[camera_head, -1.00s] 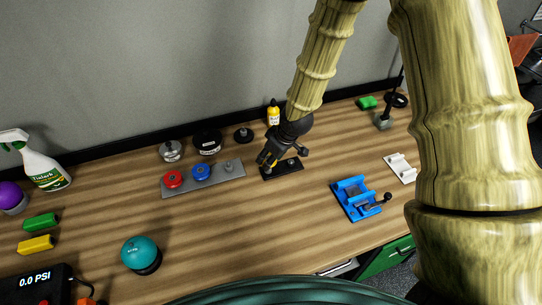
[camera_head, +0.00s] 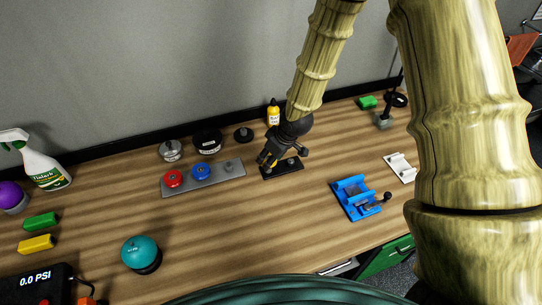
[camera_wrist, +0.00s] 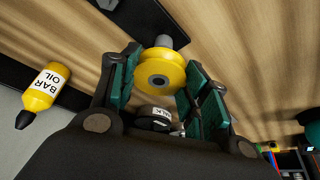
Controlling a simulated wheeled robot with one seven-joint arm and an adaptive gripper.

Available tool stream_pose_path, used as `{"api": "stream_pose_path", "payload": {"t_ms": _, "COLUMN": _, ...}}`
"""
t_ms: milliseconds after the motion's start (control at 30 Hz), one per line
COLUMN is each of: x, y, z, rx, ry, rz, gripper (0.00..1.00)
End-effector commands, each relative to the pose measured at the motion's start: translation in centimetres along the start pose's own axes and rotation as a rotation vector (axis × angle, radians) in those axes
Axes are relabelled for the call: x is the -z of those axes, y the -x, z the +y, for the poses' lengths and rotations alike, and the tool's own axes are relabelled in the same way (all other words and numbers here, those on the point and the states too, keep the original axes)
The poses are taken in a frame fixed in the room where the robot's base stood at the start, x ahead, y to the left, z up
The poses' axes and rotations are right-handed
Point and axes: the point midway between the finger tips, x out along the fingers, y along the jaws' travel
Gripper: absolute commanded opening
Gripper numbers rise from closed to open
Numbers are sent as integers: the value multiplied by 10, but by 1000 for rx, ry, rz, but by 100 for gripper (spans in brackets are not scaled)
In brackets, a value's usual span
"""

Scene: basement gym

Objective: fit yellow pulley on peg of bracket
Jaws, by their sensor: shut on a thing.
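The yellow pulley (camera_wrist: 160,74) is between the teal-padded fingers of my gripper (camera_wrist: 163,95) in the wrist view. My gripper is shut on it, and the pulley's centre hole faces the camera. A grey peg (camera_wrist: 166,42) shows just behind the pulley; whether they touch is unclear. In the head view my gripper (camera_head: 267,161) is over the left part of a black plate bracket (camera_head: 286,170), largely hiding the pulley. A grey peg (camera_head: 291,162) stands on that plate, right of the gripper. Beside it, a grey plate (camera_head: 205,183) carries a red pulley (camera_head: 173,178), a blue pulley (camera_head: 201,171) and a bare peg (camera_head: 228,166).
A yellow oil bottle (camera_head: 273,113) stands behind my gripper, also seen in the wrist view (camera_wrist: 45,87). A blue vise (camera_head: 355,197) is at the right. The bench front is clear in the middle.

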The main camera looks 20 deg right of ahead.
Motion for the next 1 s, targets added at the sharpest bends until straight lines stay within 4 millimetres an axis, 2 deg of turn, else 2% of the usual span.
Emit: {"api": "stream_pose_path", "payload": {"t_ms": 1000, "x": -8, "y": -18, "z": 0, "rx": 0, "ry": 0, "rz": 0, "gripper": 22}}
